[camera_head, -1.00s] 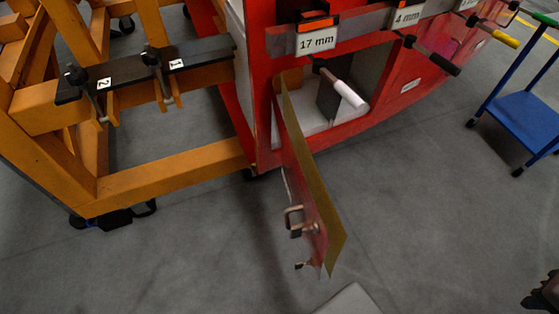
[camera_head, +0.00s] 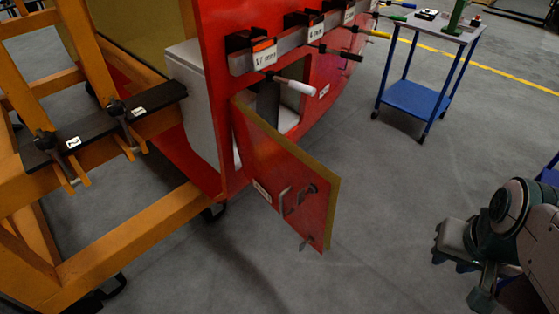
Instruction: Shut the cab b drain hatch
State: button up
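The drain hatch (camera_head: 280,175) is a red panel with a tan edge, hinged at its left side on the red nosecone (camera_head: 215,90). It stands open, swung outward from the opening (camera_head: 285,118). Its red face shows a pale label (camera_head: 262,191), a metal handle (camera_head: 287,200) and a small latch near the lower corner. The label is too small to read. My arm shows at the lower right, and what seems to be my gripper (camera_head: 455,246) is there, well apart from the hatch. Its fingers cannot be made out clearly.
Clamps with size labels, one reading 17 mm (camera_head: 264,56), line a rail above the opening. A white-handled clamp (camera_head: 290,83) sticks out there. An orange wooden frame (camera_head: 140,228) stands left. A blue cart (camera_head: 425,98) stands upper right. Grey floor between hatch and arm is clear.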

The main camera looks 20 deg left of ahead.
aim_at(278, 169)
jog(key=u, duration=1.4)
jog(key=i, duration=0.5)
jog(key=k, duration=0.6)
jog(key=u, duration=0.8)
